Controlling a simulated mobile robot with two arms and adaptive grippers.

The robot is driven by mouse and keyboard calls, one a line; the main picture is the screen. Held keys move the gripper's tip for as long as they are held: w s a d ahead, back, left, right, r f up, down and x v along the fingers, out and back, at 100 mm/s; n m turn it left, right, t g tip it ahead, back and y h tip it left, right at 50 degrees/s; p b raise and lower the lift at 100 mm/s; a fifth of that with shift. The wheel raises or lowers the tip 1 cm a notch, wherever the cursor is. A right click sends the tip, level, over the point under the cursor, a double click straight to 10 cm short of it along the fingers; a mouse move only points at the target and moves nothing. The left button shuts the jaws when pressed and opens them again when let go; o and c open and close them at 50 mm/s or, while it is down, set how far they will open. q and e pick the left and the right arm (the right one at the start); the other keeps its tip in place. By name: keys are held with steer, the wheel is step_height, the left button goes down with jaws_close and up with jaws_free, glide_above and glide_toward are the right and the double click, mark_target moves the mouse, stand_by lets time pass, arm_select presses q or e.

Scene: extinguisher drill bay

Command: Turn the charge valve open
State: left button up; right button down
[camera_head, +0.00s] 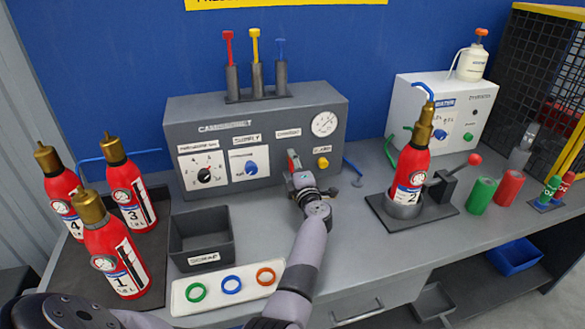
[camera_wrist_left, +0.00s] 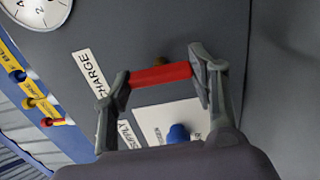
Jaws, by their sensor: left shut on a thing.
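The charge valve's red lever handle (camera_head: 293,160) is on the front of the grey panel (camera_head: 260,112), under the charge label (camera_head: 288,133). It stands roughly upright in the head view. My left gripper (camera_head: 298,180) is at this handle. In the left wrist view the red handle (camera_wrist_left: 160,76) spans between the two fingers of my left gripper (camera_wrist_left: 160,85), which is shut on it. My right gripper is not in view.
A blue supply knob (camera_head: 251,168) is left of the valve, a yellow knob (camera_head: 323,162) right of it. A pressure gauge (camera_head: 324,123) is above right. Extinguisher 2 (camera_head: 411,170) stands in a holder at right. A dark bin (camera_head: 202,238) and ring tray (camera_head: 187,305) are at front left.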

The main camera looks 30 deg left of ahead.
arm_select(q)
steer(key=shift+f, duration=0.15)
stand_by(0.3)
steer(key=o, duration=1.2)
steer(key=shift+c, duration=0.2)
steer(key=shift+r, duration=0.2)
